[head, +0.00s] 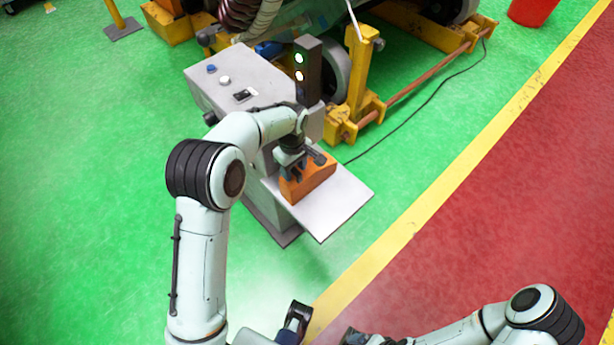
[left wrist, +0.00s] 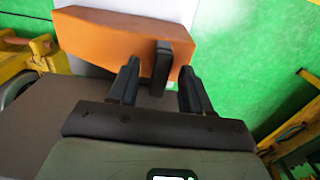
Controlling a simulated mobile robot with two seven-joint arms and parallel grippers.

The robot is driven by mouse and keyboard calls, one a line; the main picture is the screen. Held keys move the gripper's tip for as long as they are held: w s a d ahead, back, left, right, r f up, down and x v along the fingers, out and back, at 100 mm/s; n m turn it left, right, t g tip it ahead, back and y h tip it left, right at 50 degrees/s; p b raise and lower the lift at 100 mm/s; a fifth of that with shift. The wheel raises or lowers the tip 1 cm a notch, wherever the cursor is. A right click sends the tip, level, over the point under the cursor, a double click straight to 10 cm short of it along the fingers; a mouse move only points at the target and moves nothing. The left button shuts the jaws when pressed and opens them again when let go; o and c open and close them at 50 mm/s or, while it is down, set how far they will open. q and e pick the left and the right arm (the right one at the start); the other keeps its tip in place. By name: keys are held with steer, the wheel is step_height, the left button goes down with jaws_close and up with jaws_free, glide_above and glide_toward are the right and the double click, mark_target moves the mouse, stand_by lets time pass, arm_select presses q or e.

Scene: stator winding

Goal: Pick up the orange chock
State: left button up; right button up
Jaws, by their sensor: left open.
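The orange chock (head: 310,182) is a wedge-like block lying on a pale plate (head: 340,202) that juts from a grey machine. It also fills the upper left of the left wrist view (left wrist: 95,40). A dark upright handle (left wrist: 162,68) stands on its side. My left gripper (head: 293,168) is open at the chock, partly hiding it in the head view. In the left wrist view, its two fingers (left wrist: 160,88) are apart, with the handle between them. I cannot tell whether they touch it.
The grey machine (head: 222,78) has buttons on top and a dark light post (head: 308,75) close to my left wrist. A yellow frame (head: 358,85) stands behind. A black cable (head: 415,112) lies on the green floor. The floor right of the plate is clear.

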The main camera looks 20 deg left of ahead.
arm_select(q)
jaws_close()
steer(key=shift+w, duration=0.1)
steer(key=shift+r, duration=0.15)
